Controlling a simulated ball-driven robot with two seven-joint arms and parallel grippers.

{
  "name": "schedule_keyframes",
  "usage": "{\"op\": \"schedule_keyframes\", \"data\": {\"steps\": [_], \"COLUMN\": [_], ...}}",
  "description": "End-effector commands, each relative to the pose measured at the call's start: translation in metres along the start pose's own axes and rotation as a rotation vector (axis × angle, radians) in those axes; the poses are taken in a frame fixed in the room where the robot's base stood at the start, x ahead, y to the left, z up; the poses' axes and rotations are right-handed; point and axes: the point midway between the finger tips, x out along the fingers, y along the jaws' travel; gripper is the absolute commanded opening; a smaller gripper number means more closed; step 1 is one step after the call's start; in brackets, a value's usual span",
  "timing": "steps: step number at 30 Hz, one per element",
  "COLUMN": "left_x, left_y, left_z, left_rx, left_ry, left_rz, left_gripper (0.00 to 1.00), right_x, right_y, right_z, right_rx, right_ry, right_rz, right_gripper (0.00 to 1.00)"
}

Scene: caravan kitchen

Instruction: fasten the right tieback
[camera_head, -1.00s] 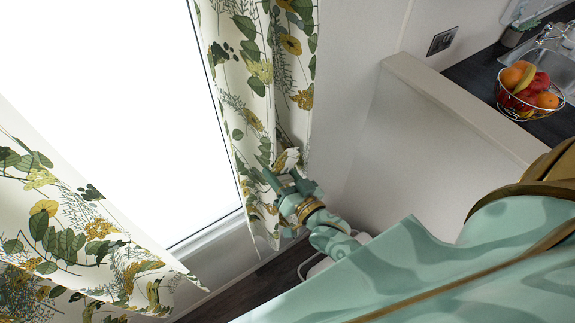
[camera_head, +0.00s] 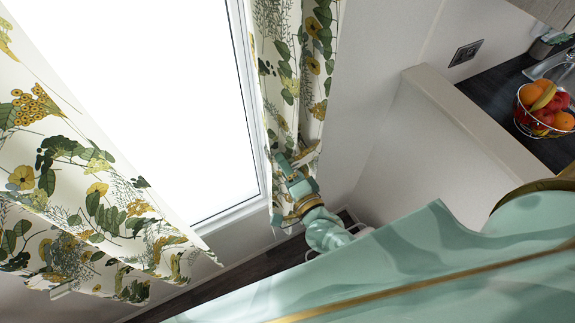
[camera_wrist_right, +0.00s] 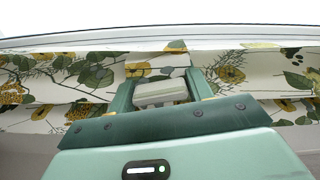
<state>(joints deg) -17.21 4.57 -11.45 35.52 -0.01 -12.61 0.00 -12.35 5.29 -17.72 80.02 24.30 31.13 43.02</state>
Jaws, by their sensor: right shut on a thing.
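The right curtain (camera_head: 287,70), white with green leaves and yellow flowers, hangs along the right side of the window. My right gripper (camera_head: 287,168) is at its lower part, near the sill's height. In the right wrist view, my gripper (camera_wrist_right: 160,75) is shut, with a short band of the same patterned cloth at its fingers, apparently the right tieback (camera_wrist_right: 150,69). A pale block (camera_wrist_right: 160,93) shows between the fingers. The curtain lies behind in folds. The band's far end and any fastening point cannot be made out. My left gripper is not in view.
The left curtain (camera_head: 75,170) hangs loose across the left side. The bright window (camera_head: 160,90) lies between the curtains. A low white partition (camera_head: 430,130) stands to the right, with a fruit bowl (camera_head: 543,108) on the dark counter beyond. The wall beside the right curtain is clear.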

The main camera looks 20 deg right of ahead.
Motion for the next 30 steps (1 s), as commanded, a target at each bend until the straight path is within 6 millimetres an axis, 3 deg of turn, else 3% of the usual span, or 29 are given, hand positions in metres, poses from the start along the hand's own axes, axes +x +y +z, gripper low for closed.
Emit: {"op": "schedule_keyframes", "data": {"steps": [12,28,29,30], "left_x": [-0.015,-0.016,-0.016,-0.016], "left_y": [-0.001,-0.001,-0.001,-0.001], "left_z": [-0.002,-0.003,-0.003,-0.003], "left_rx": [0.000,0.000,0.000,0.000], "left_ry": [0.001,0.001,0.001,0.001], "left_rz": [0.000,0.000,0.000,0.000], "left_gripper": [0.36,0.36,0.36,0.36], "right_x": [0.000,0.000,0.000,0.000], "right_y": [-0.014,-0.015,-0.015,-0.015], "right_z": [-0.002,-0.002,-0.002,-0.002], "right_rx": [0.181,0.211,0.211,0.211], "right_ry": [0.001,0.002,0.002,0.002], "right_rz": [0.000,0.000,0.000,0.000], "right_gripper": [0.09,0.09,0.53,0.64]}}
